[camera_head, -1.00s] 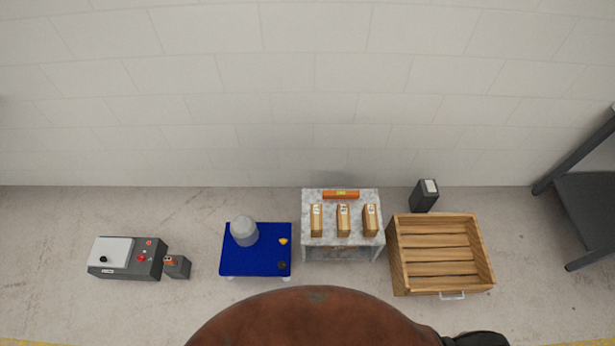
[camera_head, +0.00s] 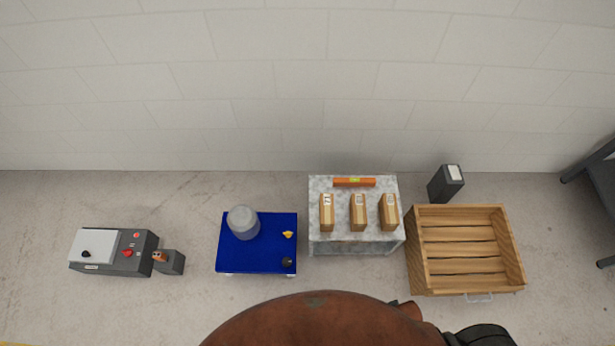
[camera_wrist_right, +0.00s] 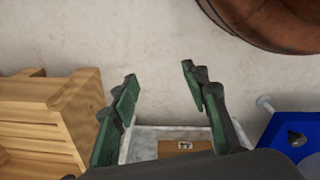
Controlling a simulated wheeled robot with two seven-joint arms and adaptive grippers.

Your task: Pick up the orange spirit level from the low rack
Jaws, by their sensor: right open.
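The orange spirit level (camera_head: 354,182) lies along the back edge of the low rack (camera_head: 329,246), which has a pale marbled top. Three tan blocks stand in a row in front of it: a left block (camera_head: 327,212), a middle block (camera_head: 358,212) and a right block (camera_head: 389,212). My left gripper is in neither current view.
A wooden crate (camera_head: 414,245) stands right of the rack, with a dark box (camera_head: 446,184) behind it. A blue platform (camera_head: 257,262) with a grey cylinder (camera_head: 243,222) stands left. A grey control box (camera_head: 111,252) is farther left.

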